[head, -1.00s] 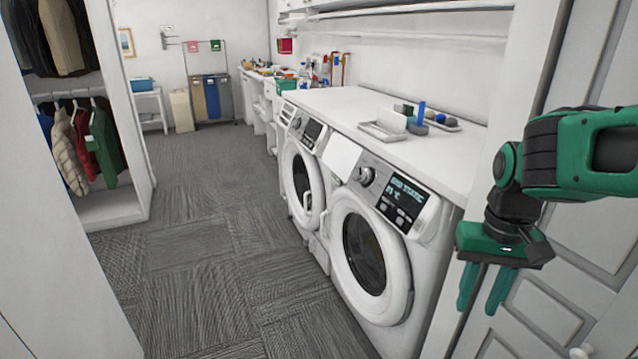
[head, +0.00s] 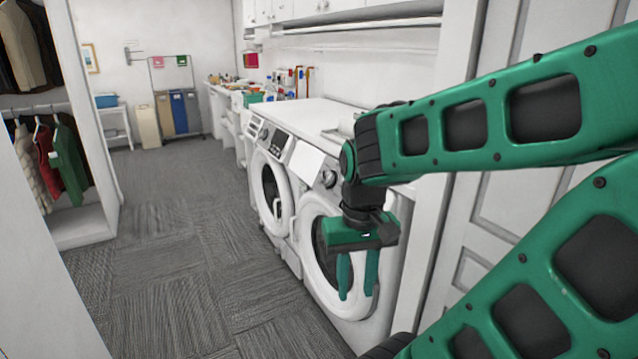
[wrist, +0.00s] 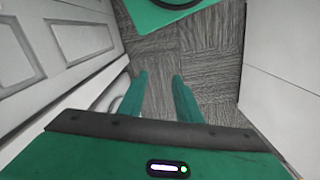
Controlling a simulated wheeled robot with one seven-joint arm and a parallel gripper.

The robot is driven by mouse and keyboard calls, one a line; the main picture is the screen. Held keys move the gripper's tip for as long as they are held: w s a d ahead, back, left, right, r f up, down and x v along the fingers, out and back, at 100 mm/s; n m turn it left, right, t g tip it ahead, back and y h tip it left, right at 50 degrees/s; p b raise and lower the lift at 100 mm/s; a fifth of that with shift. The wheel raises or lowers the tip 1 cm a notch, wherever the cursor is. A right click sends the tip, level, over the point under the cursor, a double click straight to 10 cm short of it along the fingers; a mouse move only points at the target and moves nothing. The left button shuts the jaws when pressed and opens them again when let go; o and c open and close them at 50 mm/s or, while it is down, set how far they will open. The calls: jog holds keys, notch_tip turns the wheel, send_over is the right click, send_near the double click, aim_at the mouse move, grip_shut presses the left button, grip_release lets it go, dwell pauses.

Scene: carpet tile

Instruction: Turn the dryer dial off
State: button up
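Two white front-loading machines stand side by side. The nearer machine (head: 309,205) has a round silver dial (head: 328,178) on its upper front panel; its display showed lit text earlier and is now covered by my arm. The farther machine (head: 254,197) has a panel with a dial (head: 264,134) too. I cannot read which one is labelled dryer. My gripper (head: 357,290) points down in front of the nearer machine's door, below and right of its dial. Its two green fingers are apart and empty; the wrist view also shows my gripper (wrist: 159,76) open above the carpet.
A white panelled door (head: 480,240) stands at the right, close to my arm. An open wardrobe with hanging clothes (head: 60,150) is at the left. The carpet floor (head: 190,260) between is clear. Laundry bins (head: 178,112) stand at the back.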

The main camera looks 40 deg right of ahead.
jog(key=o, duration=0.5)
jog(key=shift+s+r, duration=0.15)
jog(key=shift+s, duration=0.2)
jog(key=o, duration=0.3)
jog(key=shift+d+r, duration=0.2)
jog(key=m+t+h, duration=0.1)
jog(key=h, duration=1.4)
send_near(325, 180)
jog(key=x, duration=0.9)
jog(key=shift+w+d, duration=0.15)
